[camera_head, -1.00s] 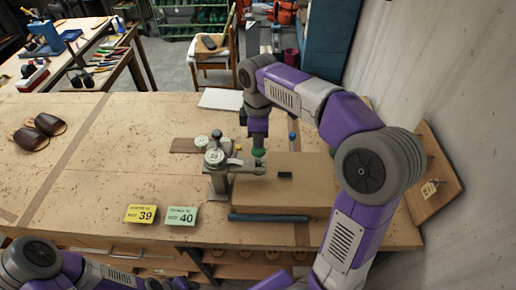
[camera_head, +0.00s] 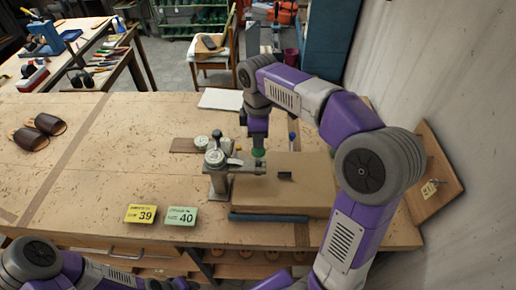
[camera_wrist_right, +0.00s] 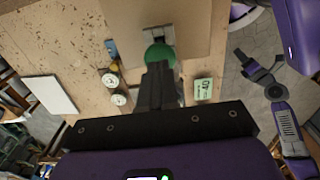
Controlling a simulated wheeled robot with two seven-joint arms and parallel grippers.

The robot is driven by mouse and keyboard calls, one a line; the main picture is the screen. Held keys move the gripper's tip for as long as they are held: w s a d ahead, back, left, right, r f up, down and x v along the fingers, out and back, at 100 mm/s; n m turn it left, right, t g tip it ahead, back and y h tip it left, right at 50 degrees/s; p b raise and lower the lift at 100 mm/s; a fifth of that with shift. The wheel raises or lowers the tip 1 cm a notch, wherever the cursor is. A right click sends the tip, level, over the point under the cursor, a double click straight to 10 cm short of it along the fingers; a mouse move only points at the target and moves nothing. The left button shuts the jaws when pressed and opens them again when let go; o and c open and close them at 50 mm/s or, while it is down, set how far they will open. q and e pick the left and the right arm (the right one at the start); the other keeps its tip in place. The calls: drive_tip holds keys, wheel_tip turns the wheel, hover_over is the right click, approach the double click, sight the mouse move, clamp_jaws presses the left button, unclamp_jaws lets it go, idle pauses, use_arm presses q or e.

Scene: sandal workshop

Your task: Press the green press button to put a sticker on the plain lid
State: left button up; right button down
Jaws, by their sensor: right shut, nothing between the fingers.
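The green press button (camera_head: 258,153) is at the end of a grey press arm on the workbench; it also shows in the right wrist view (camera_wrist_right: 159,53). My right gripper (camera_head: 258,146) is shut and empty, pointing down right over the button. In the wrist view its closed fingers (camera_wrist_right: 157,75) overlap the button's near edge; I cannot tell whether they touch it. Two round light lids or tins, one on the press (camera_head: 215,157) and one behind it (camera_head: 201,142), stand left of the button. Their tops are too small to read. My left gripper is out of view.
A brown board or box (camera_head: 300,190) lies right of the press, with a blue bar in front. Yellow (camera_head: 140,213) and green (camera_head: 181,216) size cards lie front left. Brown sandals (camera_head: 45,127) lie far left. A wall stands right. The bench's left middle is clear.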

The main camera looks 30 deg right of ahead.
sight(259, 150)
drive_tip(key=shift+f, duration=0.15)
drive_tip(key=shift+f+b, duration=1.5)
drive_tip(key=shift+f, duration=0.65)
drive_tip(key=shift+r, duration=0.1)
wheel_tip(259, 150, up, 8)
drive_tip(key=p, duration=0.8)
